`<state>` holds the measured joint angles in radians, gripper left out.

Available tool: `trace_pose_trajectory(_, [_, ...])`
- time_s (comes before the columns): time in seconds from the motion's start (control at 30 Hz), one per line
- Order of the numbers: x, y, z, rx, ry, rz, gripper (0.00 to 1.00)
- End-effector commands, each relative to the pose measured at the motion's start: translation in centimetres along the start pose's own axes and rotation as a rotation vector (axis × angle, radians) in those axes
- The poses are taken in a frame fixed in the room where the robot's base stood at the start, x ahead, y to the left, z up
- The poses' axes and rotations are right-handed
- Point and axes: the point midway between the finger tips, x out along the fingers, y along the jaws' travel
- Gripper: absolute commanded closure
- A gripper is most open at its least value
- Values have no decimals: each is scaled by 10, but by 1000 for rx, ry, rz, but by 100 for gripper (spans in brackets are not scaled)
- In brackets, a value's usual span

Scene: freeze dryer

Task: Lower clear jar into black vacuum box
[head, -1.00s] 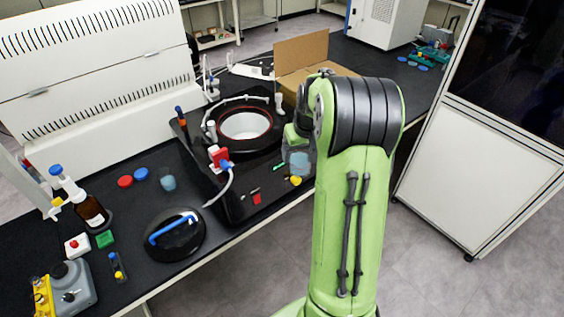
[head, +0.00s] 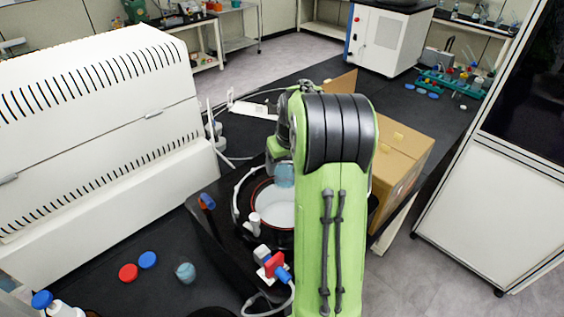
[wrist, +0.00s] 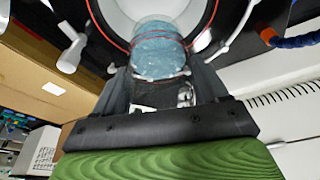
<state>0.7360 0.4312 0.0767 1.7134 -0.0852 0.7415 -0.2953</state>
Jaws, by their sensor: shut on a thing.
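The clear jar (wrist: 158,48) with bluish contents is between my gripper's (wrist: 155,75) fingers in the wrist view. My gripper is shut on it. In the head view the jar (head: 285,174) shows just left of my arm, over the far part of the round opening. The black vacuum box (head: 224,237) has a round white-lined opening (head: 270,206) with a red ring. In the wrist view the jar overlaps this opening (wrist: 188,14). The fingertips are partly hidden in the head view, and I cannot tell how high the jar is above the rim.
White valve knobs (head: 253,224) and a red-and-blue valve (head: 273,265) stick up around the opening. A cardboard box (head: 400,165) stands right of my arm. A second small jar (head: 185,272) and red (head: 128,272) and blue caps (head: 148,260) lie on the bench at left.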

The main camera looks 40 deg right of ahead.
Motion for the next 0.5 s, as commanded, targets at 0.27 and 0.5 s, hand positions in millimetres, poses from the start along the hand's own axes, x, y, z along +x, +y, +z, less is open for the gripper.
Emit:
trace_pose_trajectory(0.27, [24, 0, 7, 0, -3, -2, 67])
trace_pose_trajectory(0.5, [51, 0, 14, 0, -2, -1, 67])
